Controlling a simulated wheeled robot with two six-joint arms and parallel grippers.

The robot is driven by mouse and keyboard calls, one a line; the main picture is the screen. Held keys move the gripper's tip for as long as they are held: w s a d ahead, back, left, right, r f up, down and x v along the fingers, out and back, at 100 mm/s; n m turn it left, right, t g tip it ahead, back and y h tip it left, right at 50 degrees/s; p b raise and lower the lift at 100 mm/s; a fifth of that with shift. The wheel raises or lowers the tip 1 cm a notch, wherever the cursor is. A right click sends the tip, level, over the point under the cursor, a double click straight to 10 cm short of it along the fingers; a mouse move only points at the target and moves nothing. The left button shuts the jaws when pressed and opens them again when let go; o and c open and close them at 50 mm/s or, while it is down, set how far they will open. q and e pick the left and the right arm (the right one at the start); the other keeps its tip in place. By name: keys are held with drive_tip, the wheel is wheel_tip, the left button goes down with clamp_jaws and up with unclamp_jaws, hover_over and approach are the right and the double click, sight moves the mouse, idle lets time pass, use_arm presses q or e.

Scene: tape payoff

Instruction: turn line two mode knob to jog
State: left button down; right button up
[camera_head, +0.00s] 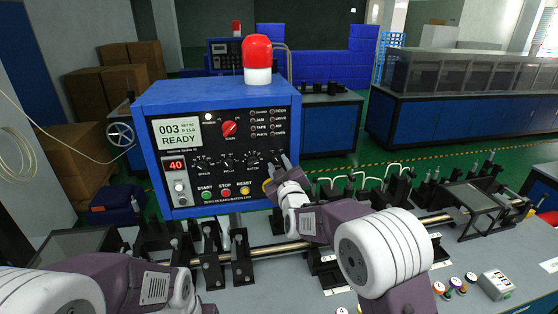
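A blue control box (216,143) with a black front panel stands left of the middle. Its panel has a red knob (229,128) near the top and a row of black knobs below; the mode knob's label is too small to read for sure. The rightmost black knob (252,158) is closest to my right gripper (275,173). That gripper is at the panel's right edge, its fingers apart, with nothing seen between them. Contact with the panel cannot be told. My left arm shows at lower left; its fingers cannot be made out.
The panel also has a READY display (177,132), a red "40" readout (175,165) and start, stop and reset buttons (225,192). A red lamp (257,52) tops the box. A metal rod (268,249) in black brackets runs along the grey bench below. A similar machine (224,48) stands behind.

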drive_tip(key=shift+r, duration=0.1)
drive_tip(key=shift+w+d, duration=0.15)
drive_tip(key=shift+c, duration=0.2)
drive_tip(key=shift+w, duration=0.1)
drive_tip(key=c, duration=0.5)
clamp_jaws()
